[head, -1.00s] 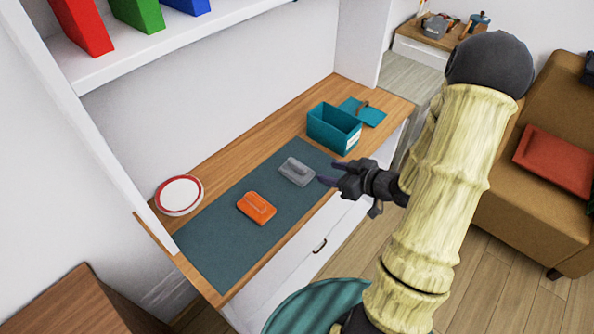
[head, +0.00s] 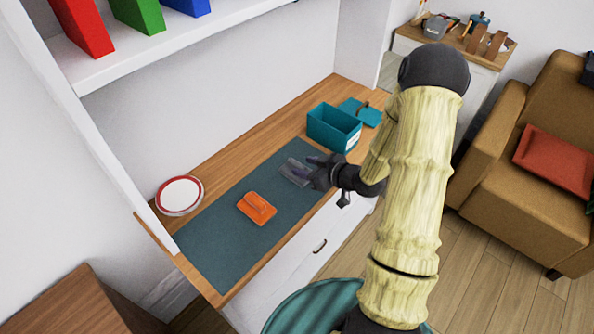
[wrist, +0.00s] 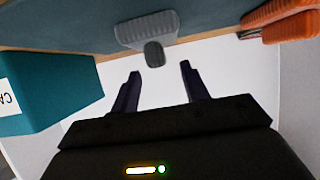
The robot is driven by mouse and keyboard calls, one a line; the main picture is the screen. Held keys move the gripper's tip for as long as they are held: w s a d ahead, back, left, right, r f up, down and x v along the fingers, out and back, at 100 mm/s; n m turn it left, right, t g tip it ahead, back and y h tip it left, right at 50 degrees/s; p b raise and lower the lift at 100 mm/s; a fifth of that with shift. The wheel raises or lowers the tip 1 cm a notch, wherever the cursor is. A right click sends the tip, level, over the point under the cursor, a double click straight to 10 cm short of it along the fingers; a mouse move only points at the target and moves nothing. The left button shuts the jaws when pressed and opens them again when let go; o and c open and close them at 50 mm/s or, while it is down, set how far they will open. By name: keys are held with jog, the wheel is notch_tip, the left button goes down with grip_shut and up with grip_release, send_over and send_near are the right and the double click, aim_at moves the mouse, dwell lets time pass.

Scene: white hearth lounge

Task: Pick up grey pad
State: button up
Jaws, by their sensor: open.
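The grey pad (head: 290,171) lies on the dark mat (head: 225,222) on the wooden counter. It has a raised grip on top and is partly hidden by my gripper in the head view. In the wrist view the grey pad (wrist: 148,29) is at the top, ahead of the fingers, with its darker rounded grip pointing toward them. My gripper (head: 304,169) is open and empty. In the wrist view its two dark fingertips (wrist: 160,68) are apart, with the pad beyond them and a visible gap between.
An orange pad (head: 256,208) lies on the mat left of the grey one. A teal box (head: 333,128) stands close to the right, also large at left in the wrist view (wrist: 45,95). A red-rimmed plate (head: 179,195) sits at the counter's left. A shelf (head: 180,45) overhangs the back.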

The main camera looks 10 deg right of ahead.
aim_at(300, 165)
jog(key=x, duration=0.5)
jog(key=shift+d+f+p, duration=0.1)
jog(key=shift+d+p, duration=0.05)
jog(key=shift+p, duration=0.15)
jog(key=shift+c, duration=0.3)
grip_shut()
